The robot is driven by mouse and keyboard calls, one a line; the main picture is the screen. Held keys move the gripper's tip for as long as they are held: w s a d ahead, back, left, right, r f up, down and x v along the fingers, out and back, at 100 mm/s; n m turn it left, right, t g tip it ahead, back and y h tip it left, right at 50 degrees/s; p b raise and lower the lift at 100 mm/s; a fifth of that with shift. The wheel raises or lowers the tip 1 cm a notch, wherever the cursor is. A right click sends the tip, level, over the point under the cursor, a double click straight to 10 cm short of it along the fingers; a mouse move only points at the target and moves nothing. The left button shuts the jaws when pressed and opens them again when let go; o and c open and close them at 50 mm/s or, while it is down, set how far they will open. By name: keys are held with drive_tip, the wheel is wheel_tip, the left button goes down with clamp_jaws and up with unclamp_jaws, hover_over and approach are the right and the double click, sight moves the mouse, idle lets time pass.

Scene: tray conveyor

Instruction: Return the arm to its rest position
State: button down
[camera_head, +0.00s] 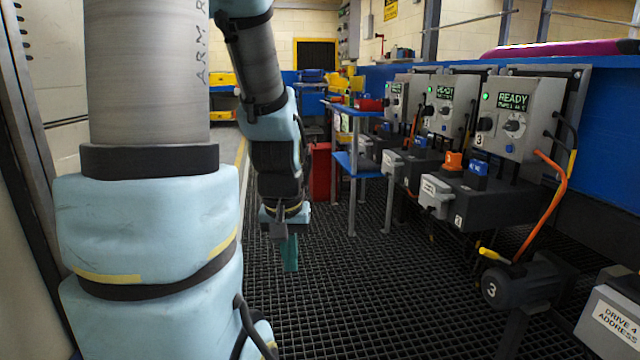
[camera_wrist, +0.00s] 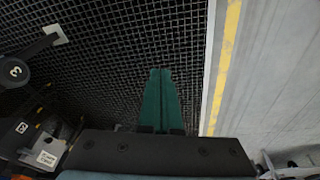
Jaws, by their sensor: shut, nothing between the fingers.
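My arm comes down at the left of the head view, with its far links bent downward. My gripper (camera_head: 290,254) hangs at the end of it, pointing down above the black grated floor (camera_head: 350,290). Its green fingers are together with nothing between them. In the wrist view my gripper (camera_wrist: 160,72) also shows shut and empty over the grating. It touches nothing that I can see.
Several grey control boxes (camera_head: 520,105) with green READY screens stand along the blue conveyor side at the right. A motor marked 3 (camera_head: 520,283) juts over the grating. A blue stand (camera_head: 357,162) is behind my gripper. A yellow floor line (camera_wrist: 228,60) borders the grating.

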wheel_tip(320, 180, up, 28)
drive_tip(key=s+a+p, duration=0.1)
drive_tip(key=p, duration=2.7)
drive_tip(key=shift+s+g, duration=0.3)
drive_tip(key=shift+s, duration=0.05)
